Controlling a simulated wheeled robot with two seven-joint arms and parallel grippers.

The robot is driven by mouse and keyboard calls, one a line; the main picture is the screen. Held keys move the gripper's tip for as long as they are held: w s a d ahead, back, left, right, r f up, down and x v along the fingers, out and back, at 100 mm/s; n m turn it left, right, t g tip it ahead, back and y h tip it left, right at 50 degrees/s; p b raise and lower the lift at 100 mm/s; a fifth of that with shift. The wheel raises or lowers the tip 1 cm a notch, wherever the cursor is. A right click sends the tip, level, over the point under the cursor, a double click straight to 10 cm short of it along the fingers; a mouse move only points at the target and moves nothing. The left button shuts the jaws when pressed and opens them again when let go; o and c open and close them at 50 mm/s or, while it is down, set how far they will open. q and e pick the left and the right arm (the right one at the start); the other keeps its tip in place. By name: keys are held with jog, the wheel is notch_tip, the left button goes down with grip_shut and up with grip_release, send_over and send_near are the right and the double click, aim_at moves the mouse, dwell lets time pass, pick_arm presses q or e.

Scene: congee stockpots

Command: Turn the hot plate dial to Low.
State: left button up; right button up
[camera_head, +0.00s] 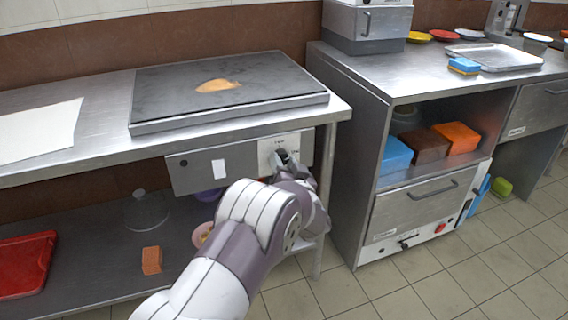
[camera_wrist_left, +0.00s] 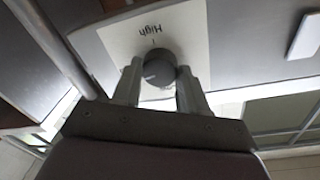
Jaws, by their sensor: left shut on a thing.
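The hot plate (camera_head: 165,92) is a dark slab with an orange-brown patch on it, on the steel table. Its control panel (camera_head: 193,172) hangs under the table's front edge. The dial (camera_wrist_left: 159,68) is a round dark grey knob on a white label plate (camera_wrist_left: 195,30). The word "High" shows upside down on the plate in the left wrist view; I cannot read a "Low" mark. My left gripper (camera_wrist_left: 158,82) is shut on the dial, one finger on each side. In the head view the left gripper (camera_head: 287,160) partly hides the dial. My right gripper is not in view.
A steel cabinet (camera_head: 345,160) stands close to the right of my left arm. The lower shelf (camera_head: 105,235) holds a red tray (camera_head: 27,262), a glass cover (camera_head: 146,211) and an orange block (camera_head: 151,260). Tiled floor (camera_head: 400,290) is free at the front right.

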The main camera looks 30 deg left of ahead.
pick_arm(q)
jog(key=n, duration=0.4)
jog(key=shift+f, duration=0.1)
jog(key=shift+w+n+y+b, duration=0.1)
jog(key=shift+n+y+b, duration=0.25)
jog(key=shift+n+b, duration=2.05)
jog(key=shift+n+y+b, duration=0.35)
jog(key=shift+n+b, duration=0.1)
jog(key=shift+n, duration=3.75)
jog(key=shift+g, duration=0.4)
jog(key=o, duration=1.1)
jog(key=shift+c, duration=0.2)
jog(key=shift+d, duration=0.1)
